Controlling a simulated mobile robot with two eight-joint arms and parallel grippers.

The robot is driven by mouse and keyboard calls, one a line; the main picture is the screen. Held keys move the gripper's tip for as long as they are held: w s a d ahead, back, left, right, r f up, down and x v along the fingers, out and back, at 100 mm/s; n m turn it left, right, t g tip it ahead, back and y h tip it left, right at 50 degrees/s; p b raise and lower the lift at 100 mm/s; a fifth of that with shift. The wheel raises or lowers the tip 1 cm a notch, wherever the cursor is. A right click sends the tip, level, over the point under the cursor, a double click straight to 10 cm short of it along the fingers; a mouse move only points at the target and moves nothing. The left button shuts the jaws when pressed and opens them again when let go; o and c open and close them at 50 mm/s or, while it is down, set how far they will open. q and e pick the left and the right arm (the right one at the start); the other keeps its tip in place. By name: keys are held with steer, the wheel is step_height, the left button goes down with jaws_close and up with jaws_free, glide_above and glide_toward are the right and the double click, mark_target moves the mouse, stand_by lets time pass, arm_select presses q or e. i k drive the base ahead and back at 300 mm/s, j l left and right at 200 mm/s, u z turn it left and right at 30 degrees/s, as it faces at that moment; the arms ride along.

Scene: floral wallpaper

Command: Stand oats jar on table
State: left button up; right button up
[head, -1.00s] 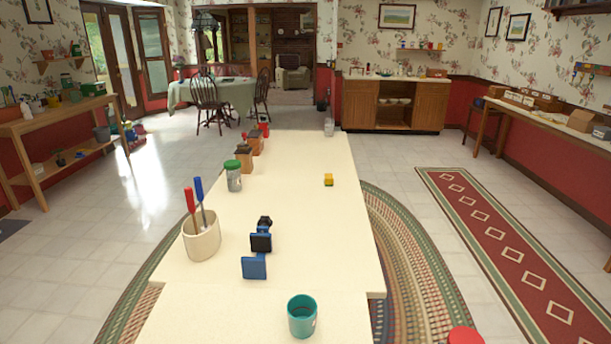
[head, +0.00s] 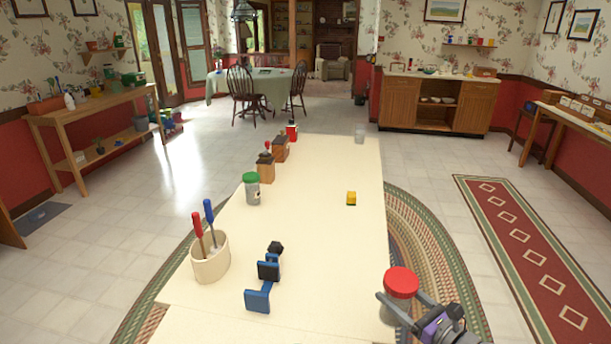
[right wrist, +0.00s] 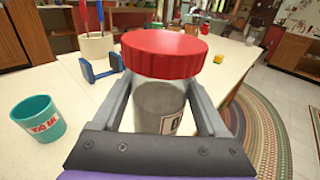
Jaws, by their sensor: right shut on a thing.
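The oats jar (head: 401,284) is clear with a red lid and greyish contents, and part of its label shows in the right wrist view (right wrist: 160,101). My right gripper (head: 402,302) is shut on the jar, one finger on each side below the lid. The jar is upright, at the near right edge of the cream table (head: 325,235). Its base is hidden in the right wrist view, and I cannot tell whether it touches the tabletop. My left gripper is not in view.
A teal cup (right wrist: 38,118) stands left of the jar. A blue clamp-like object (head: 264,280), a crock with screwdrivers (head: 210,260) and a green-lidded jar (head: 252,190) line the table's left side. A yellow block (head: 351,198) stands farther back. The table's middle is clear.

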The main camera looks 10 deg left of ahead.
mark_target(346, 258)
steer(key=i+j, duration=0.3)
steer(key=i, duration=0.15)
steer(key=i+j, duration=0.3)
steer(key=i, duration=0.15)
